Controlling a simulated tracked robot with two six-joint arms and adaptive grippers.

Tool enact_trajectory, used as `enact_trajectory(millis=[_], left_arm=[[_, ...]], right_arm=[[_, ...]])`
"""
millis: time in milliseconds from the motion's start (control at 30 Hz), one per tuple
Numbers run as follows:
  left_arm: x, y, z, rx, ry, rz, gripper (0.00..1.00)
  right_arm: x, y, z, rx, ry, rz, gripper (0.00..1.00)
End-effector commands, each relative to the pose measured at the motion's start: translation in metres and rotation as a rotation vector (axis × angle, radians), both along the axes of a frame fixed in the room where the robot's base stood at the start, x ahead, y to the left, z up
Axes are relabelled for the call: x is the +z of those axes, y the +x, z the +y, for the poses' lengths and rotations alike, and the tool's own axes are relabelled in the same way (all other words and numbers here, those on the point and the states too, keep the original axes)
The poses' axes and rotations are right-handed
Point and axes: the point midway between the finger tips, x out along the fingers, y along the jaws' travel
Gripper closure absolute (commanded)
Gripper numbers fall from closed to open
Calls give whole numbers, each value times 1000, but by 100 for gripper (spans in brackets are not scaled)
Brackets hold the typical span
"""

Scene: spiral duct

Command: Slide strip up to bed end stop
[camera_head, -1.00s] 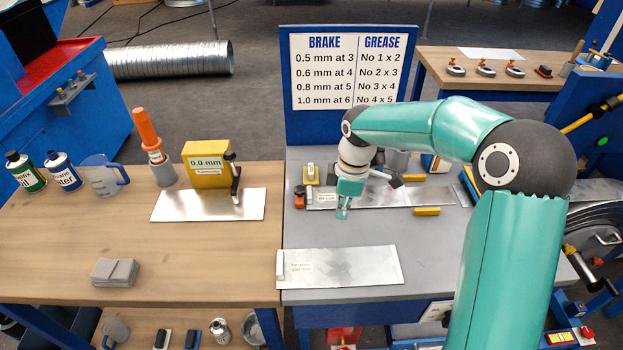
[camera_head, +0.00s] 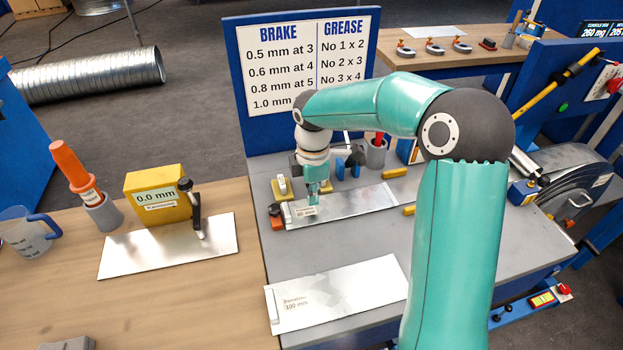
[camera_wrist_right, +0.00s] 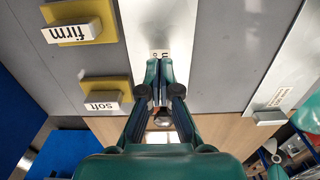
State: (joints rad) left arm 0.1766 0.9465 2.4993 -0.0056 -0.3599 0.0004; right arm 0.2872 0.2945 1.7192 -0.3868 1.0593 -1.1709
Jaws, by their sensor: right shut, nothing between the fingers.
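A shiny metal strip (camera_head: 350,204) lies on the grey bench bed behind the front sheet, with a small white label near its left end. My right gripper (camera_head: 313,202) points down over that left end, beside the label. Its fingers are shut with nothing between them. In the right wrist view the shut fingertips (camera_wrist_right: 160,63) are at the labelled end of the strip (camera_wrist_right: 160,22). I cannot tell whether they touch it. The bed end stop cannot be made out clearly at the strip's left end; my fingers hide part of that area. My left gripper is not in view.
Yellow pads with blocks marked firm (camera_wrist_right: 78,31) and soft (camera_wrist_right: 105,97) lie beside the strip. A labelled sheet (camera_head: 340,292) with a pale bar (camera_head: 271,304) lies in front. Yellow bars (camera_head: 394,173) lie right of the strip. Grey bench between sheet and strip is clear.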

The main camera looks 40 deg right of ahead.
Motion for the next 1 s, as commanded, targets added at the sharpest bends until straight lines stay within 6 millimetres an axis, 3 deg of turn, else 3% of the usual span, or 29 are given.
enact_trajectory(millis=[133, 400, 833, 1000], left_arm=[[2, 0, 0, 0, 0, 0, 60], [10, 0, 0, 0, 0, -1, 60], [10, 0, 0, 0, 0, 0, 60], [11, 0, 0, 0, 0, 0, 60]], right_arm=[[-27, 1, 3, 2, 1, 2, 100], [-24, 19, 33, 5, 0, -1, 100], [-24, 23, 39, 6, 0, -1, 100], [-24, 30, 52, 8, 0, -1, 100]])
